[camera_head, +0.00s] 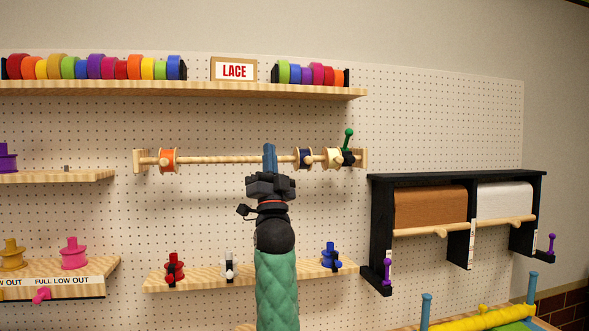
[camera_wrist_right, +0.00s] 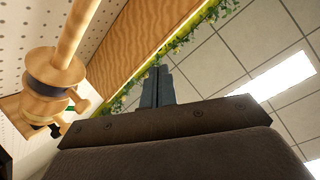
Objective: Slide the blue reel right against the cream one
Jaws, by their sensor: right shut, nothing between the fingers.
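The blue reel (camera_head: 303,158), with pale wooden flanges and a dark blue core, hangs on the wooden rod (camera_head: 220,160). The cream reel (camera_head: 332,158) is on the same rod to its right, with a small gap showing between them. My right gripper (camera_head: 269,150) is shut and empty, pointing up in front of the rod, left of the blue reel and apart from it. The right wrist view shows its fingers (camera_wrist_right: 157,86) and the blue reel (camera_wrist_right: 55,72) on the rod to the left. The cream reel is mostly hidden there. My left gripper is not in view.
An orange reel (camera_head: 168,160) sits at the rod's left end. A dark clamp with a green handle (camera_head: 348,140) stands right of the cream reel. A shelf of ribbon rolls (camera_head: 200,90) is above; a lower shelf (camera_head: 200,281) holds several small spools. A black paper-roll rack (camera_head: 455,178) is at right.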

